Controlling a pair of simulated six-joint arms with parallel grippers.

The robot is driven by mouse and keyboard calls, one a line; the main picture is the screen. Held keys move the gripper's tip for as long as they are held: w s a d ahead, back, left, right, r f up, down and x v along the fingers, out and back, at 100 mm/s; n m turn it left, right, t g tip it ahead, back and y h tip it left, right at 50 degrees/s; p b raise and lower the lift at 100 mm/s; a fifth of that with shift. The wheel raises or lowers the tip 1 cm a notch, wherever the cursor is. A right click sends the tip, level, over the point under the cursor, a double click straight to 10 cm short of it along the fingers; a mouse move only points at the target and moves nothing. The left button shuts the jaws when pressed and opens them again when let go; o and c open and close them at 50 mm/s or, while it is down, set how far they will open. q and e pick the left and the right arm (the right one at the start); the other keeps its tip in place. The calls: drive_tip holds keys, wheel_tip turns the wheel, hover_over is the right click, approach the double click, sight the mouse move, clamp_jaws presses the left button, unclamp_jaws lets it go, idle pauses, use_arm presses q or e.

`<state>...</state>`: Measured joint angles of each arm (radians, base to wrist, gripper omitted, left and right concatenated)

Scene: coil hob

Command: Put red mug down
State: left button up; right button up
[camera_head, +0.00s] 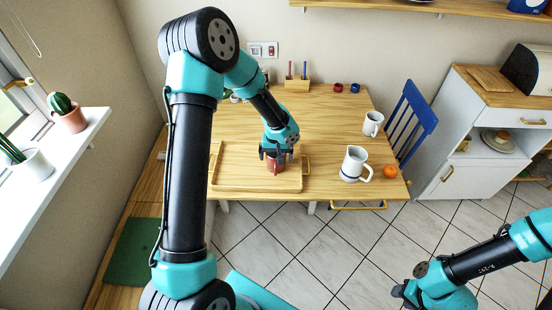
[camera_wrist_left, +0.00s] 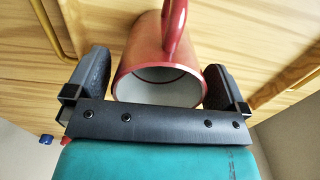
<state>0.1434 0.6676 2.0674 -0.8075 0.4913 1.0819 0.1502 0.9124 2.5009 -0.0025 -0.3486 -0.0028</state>
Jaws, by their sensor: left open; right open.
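The red mug (camera_head: 276,166) is on the wooden tray (camera_head: 230,180) with brass handles, towards its right side, and looks upright. My left gripper (camera_head: 276,155) is directly over it, with its fingers around the mug. In the left wrist view the red mug (camera_wrist_left: 165,58) sits between the two open fingers of my left gripper (camera_wrist_left: 157,78), its pale inside facing the camera and its handle towards the top. Whether a finger touches the mug is hard to tell. My right gripper (camera_head: 402,292) is low at the right, away from the table, open and empty.
A white jug (camera_head: 353,164), an orange (camera_head: 390,171) and a white mug (camera_head: 372,124) stand on the right of the table. A wooden holder (camera_head: 297,84) and small red and blue items are at the back. The table between tray and jug is clear.

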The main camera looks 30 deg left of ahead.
use_arm(q)
wheel_tip(320, 180, up, 10)
idle(0.4)
idle(1.6)
